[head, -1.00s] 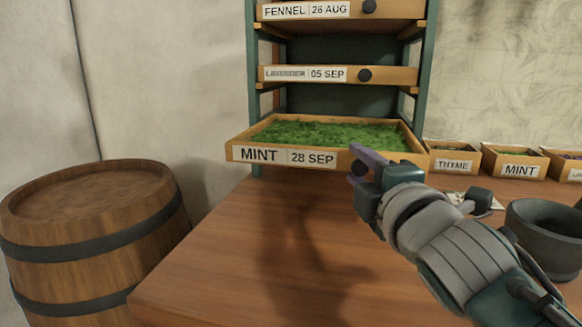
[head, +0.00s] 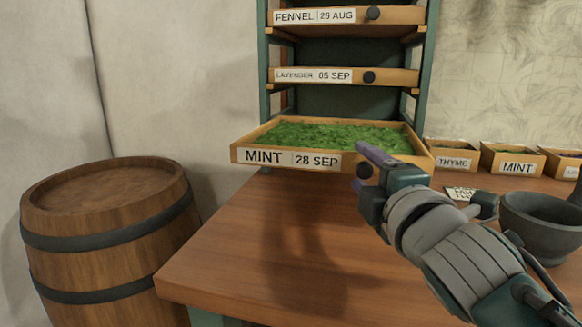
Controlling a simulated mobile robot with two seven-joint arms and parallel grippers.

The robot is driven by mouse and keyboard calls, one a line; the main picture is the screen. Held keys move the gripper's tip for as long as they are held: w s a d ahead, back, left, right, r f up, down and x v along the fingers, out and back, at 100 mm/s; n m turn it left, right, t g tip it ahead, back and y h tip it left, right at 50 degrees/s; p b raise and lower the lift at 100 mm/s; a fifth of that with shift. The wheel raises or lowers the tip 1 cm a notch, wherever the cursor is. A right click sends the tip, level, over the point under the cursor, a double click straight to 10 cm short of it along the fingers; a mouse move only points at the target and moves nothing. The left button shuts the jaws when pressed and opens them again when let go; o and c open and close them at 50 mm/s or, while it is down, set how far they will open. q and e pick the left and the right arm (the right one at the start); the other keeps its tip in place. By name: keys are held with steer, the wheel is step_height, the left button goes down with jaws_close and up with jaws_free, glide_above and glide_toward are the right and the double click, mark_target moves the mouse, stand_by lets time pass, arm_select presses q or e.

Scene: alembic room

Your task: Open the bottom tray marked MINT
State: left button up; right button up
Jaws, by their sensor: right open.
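The bottom tray (head: 215,155), labelled MINT 28 SEP and full of green leaves, sticks out of the rack toward me, above the wooden table. Its front is well ahead of the trays above. Its dark round knob (head: 364,170) is at the right part of the front. My right gripper (head: 363,171) is at this knob, with its purple fingers apart, one above and one below it. Whether they touch the knob I cannot tell. My left gripper is not in view.
Above are closed trays marked LAVENDER (head: 392,77) and FENNEL (head: 400,15) in the green rack (head: 264,95). Small boxes marked THYME (head: 455,162) and MINT (head: 517,168) and a dark mortar (head: 540,228) stand right. A barrel (head: 105,245) stands left.

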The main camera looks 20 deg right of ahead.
steer(key=s+a+p, duration=0.1)
steer(key=s, duration=0.8)
steer(key=shift+s+a, duration=0.25)
steer(key=shift+s, duration=0.15)
